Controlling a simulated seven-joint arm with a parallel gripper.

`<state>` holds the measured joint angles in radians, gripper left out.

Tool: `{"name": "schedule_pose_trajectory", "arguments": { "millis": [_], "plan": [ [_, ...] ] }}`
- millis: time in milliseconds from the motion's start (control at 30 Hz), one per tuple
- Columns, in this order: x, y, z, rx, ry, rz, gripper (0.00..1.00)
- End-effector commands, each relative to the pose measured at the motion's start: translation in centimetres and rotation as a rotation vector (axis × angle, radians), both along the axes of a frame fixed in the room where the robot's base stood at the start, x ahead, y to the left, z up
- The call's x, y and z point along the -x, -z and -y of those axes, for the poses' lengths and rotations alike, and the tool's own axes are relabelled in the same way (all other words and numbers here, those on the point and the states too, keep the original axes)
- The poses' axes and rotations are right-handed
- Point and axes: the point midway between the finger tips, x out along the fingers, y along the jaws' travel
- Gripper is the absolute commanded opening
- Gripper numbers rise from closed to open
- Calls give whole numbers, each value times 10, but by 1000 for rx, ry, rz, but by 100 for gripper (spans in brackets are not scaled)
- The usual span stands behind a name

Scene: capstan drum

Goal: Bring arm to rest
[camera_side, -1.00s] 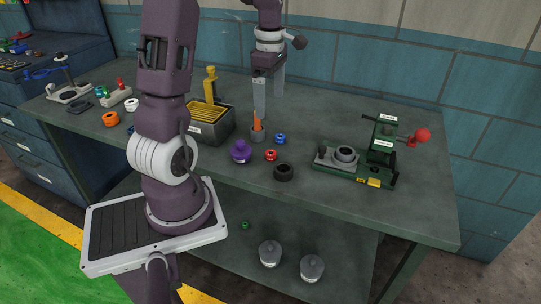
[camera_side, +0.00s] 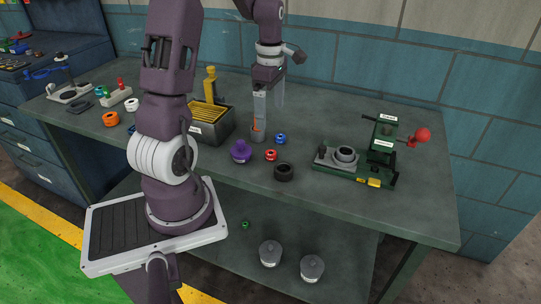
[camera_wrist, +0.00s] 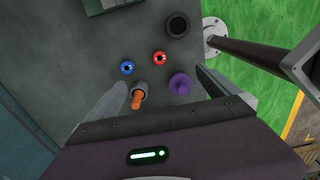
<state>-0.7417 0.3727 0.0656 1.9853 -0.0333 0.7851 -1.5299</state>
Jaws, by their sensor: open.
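My gripper (camera_side: 270,105) is open and empty over the green-grey bench top (camera_side: 330,120). Its two fingers stand wide apart in the wrist view (camera_wrist: 165,90). In the side view one finger is in front of or close to a grey cup (camera_side: 257,135) holding an orange piece; the wrist view shows the cup and orange piece (camera_wrist: 136,98) beside the left finger. I cannot tell whether they touch. A purple knob-shaped piece (camera_side: 241,151) stands nearby, closer to the right finger in the wrist view (camera_wrist: 180,84).
A blue ring (camera_side: 280,139), a red ring (camera_side: 271,155) and a black ring (camera_side: 284,172) lie close by. A green fixture with a red knob (camera_side: 370,160) stands at the right. A dark bin (camera_side: 210,125) stands left of the cup. The bench's back right is clear.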

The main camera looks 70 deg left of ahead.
Motion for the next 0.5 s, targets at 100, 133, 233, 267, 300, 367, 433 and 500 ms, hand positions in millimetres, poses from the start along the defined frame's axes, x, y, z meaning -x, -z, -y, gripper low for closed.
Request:
{"name": "schedule_pose_trajectory", "arguments": {
  "millis": [100, 133, 233, 267, 300, 367, 433, 500],
  "plan": [
    [-1, -18, -1, -4, 0, 4, 100],
    [-1, -25, -1, -5, 1, 5, 100],
    [-1, -52, -1, -6, 0, 6, 100],
    [-1, -59, -1, -4, 1, 4, 100],
    [-1, -68, -1, -5, 1, 5, 100],
    [-1, -80, -1, -4, 0, 4, 100],
    [-1, -90, 0, -2, 0, 2, 100],
    [-1, -96, 0, -2, 1, 2, 100]
  ]
}}
